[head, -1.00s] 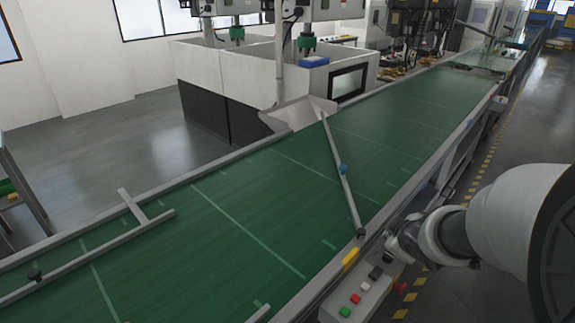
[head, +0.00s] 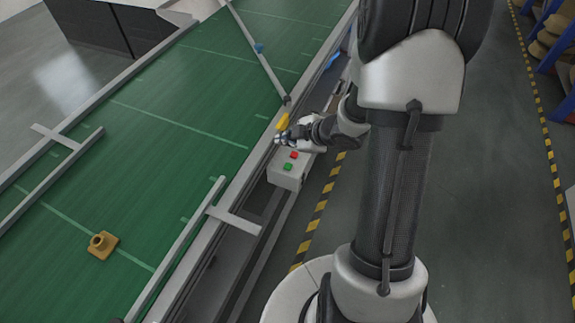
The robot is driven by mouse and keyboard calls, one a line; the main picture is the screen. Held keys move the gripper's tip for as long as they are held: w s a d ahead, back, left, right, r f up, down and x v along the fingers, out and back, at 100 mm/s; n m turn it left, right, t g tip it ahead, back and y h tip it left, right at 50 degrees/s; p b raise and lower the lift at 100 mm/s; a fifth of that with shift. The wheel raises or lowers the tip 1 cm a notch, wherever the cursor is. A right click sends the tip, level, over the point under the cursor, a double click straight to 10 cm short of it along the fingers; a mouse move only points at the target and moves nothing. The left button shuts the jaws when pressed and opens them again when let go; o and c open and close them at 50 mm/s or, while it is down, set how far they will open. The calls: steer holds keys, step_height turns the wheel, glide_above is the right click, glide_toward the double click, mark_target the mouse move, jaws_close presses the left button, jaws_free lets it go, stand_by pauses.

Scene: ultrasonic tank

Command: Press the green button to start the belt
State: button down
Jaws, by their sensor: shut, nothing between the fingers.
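The green button (head: 288,167) is on the top of a light grey control box (head: 287,182) fixed to the belt's near side. A red button (head: 294,155) sits just behind it. My gripper (head: 280,139) is shut and empty. It is at the back end of the box, by the belt's edge rail, apart from the green button and beyond the red one. The green belt (head: 180,90) runs along the left. My gripper and wrist hide the back part of the box's top.
A yellow-brown flanged part (head: 101,243) lies on the belt at lower left. A diagonal bar (head: 258,50) crosses the belt, and a metal guide rail (head: 190,236) runs along its near side. The floor (head: 470,200) at right is clear.

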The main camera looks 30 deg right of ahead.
mark_target(286, 168)
steer(key=shift+f+b, duration=4.1)
steer(key=shift+f, duration=0.3)
steer(key=shift+f, duration=0.1)
steer(key=shift+f, duration=0.3)
